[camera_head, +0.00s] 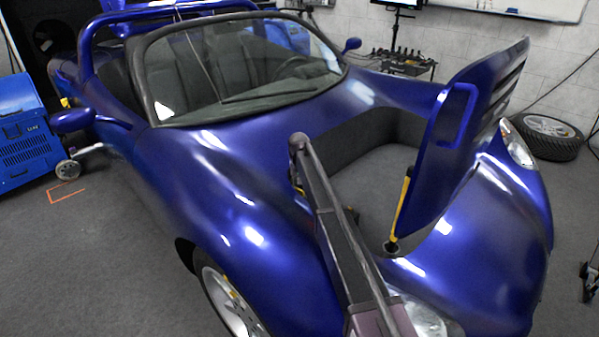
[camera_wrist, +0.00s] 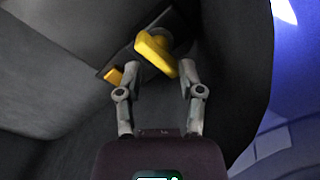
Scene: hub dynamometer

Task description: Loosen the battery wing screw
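The yellow wing screw (camera_wrist: 152,50) shows in the wrist view, just beyond my fingertips, on a dark plate against a dark wall. Its wing is tilted, running from upper left to lower right. My gripper (camera_wrist: 160,70) is open, with its two fingers apart on either side of the wing's lower part. The wing's lower right end is close to the right fingertip; I cannot tell if they touch. In the head view the wing screw and my gripper are hidden, and my arm reaches over the open front compartment of the blue car (camera_head: 225,175).
A smaller yellow piece (camera_wrist: 114,76) lies just left of the left finger. In the head view a raised blue panel (camera_head: 455,150) and a yellow-black strut (camera_head: 402,205) stand right of my arm. The compartment's dark wall (camera_head: 370,135) curves around behind.

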